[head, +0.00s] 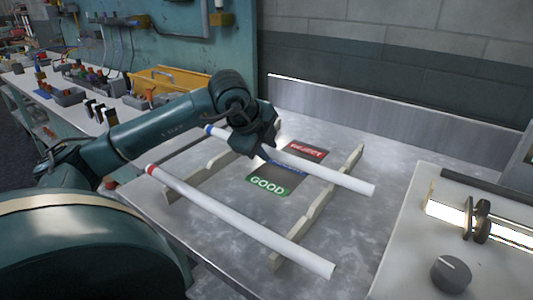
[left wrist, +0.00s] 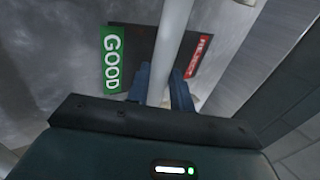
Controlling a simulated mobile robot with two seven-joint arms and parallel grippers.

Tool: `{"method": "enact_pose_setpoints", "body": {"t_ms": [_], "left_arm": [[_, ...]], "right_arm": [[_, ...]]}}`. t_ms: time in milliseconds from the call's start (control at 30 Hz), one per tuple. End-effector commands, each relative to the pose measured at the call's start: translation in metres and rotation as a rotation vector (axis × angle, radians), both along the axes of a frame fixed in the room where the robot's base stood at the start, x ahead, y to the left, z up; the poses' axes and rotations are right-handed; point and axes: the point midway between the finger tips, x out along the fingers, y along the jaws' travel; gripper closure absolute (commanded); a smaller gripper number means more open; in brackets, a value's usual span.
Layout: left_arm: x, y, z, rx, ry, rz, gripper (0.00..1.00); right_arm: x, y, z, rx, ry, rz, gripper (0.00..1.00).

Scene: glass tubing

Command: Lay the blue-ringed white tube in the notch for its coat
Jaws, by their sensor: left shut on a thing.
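The blue-ringed white tube (head: 325,175) runs from upper left to lower right in the head view, with its blue ring at the far left end. My left gripper (head: 262,152) is shut around its middle from above. In the left wrist view the tube (left wrist: 174,35) passes between the blue fingers (left wrist: 165,88). The tube crosses over two notched rails, the right one (head: 318,205) and the left one (head: 190,185). I cannot tell whether it touches them. A dark placard between the rails has a green GOOD label (head: 268,186), a red REJECT label (head: 306,149) and a partly hidden blue label.
A red-ringed white tube (head: 240,220) lies across the near ends of the rails. A bench with a dial (head: 451,273) and a lit fixture (head: 455,215) stands at right. A metal backboard (head: 400,125) closes the far side. A yellow bin (head: 165,80) stands at back left.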

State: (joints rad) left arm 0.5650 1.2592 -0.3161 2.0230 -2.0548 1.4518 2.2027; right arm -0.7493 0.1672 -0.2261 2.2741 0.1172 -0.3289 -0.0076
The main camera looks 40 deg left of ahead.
Motion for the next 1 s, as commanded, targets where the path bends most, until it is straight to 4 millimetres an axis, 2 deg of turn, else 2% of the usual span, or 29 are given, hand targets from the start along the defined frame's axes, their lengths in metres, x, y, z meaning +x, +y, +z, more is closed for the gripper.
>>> {"method": "enact_pose_setpoints", "body": {"t_ms": [100,367,533,700,733,1000], "left_arm": [[0.0,0.0,-0.011,0.001,-0.001,0.0,1.0],[0.0,0.0,-0.011,0.001,-0.002,-0.001,1.0],[0.0,0.0,-0.018,0.0,-0.002,0.0,1.0],[0.0,0.0,-0.023,-0.001,-0.002,-0.001,1.0],[0.0,0.0,-0.021,0.0,-0.002,0.0,0.75],[0.0,0.0,-0.02,0.0,-0.001,0.0,0.56]], "right_arm": [[-0.001,-0.001,0.003,0.0,-0.008,0.0,0.64],[-0.004,0.0,0.001,0.0,-0.001,0.001,0.64],[-0.004,-0.001,-0.005,-0.004,-0.01,0.001,0.64],[-0.004,-0.003,-0.002,-0.005,-0.038,-0.003,0.64],[-0.005,-0.003,0.003,-0.005,-0.043,-0.004,0.64],[-0.006,-0.004,0.005,-0.004,-0.042,-0.005,0.64]]}}
